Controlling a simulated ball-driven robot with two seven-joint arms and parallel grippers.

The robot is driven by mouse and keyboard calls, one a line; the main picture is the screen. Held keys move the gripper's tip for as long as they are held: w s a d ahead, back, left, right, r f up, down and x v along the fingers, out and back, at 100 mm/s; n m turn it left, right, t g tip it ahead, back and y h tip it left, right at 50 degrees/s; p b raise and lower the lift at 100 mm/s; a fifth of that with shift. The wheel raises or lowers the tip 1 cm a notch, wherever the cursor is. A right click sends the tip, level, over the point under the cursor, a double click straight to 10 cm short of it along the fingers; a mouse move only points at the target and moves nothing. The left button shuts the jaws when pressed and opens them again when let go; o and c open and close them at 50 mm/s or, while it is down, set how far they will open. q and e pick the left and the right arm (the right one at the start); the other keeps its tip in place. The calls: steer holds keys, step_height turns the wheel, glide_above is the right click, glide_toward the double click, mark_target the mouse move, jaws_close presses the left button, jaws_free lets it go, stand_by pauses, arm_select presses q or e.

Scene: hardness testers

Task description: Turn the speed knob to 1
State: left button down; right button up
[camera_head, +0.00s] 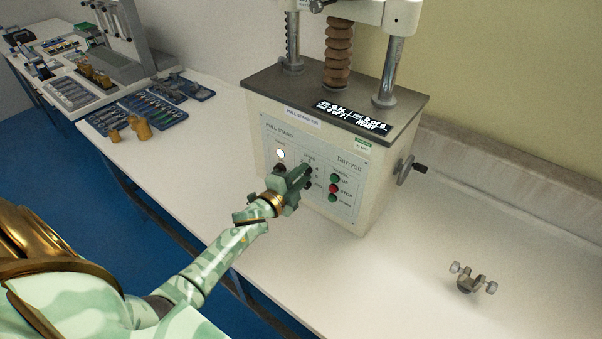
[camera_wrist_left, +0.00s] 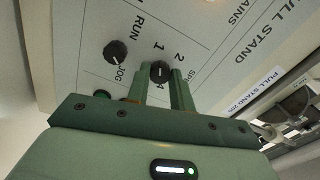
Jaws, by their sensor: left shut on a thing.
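The pull stand (camera_head: 350,130) is a pale box with a dark top and a front control panel. My left gripper (camera_head: 303,178) is at that panel, and its body hides the speed knob in the head view. In the left wrist view, the small black speed knob (camera_wrist_left: 160,71) sits between the two green fingers of my left gripper (camera_wrist_left: 161,78), which are shut on it. The printed numbers 1, 2 and 4 show around the knob. Its white mark shows, but I cannot tell exactly which number it points to. My right gripper is not in view.
A second black knob (camera_wrist_left: 115,52) marked RUN and JOG is close beside the fingers. Green and red buttons (camera_head: 333,188) are right of my gripper. A crank handle (camera_head: 410,170) sticks out of the stand's side. A small metal clamp (camera_head: 472,278) lies on the bench's clear right part.

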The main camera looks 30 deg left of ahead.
arm_select(q)
steer(key=shift+f+n, duration=0.1)
steer(key=shift+n, duration=0.4)
steer(key=c, duration=1.2)
jaws_free()
steer(key=s+a+p, duration=0.1)
steer(key=s, duration=1.5)
steer(key=shift+s+a, duration=0.15)
steer(key=shift+a, duration=0.05)
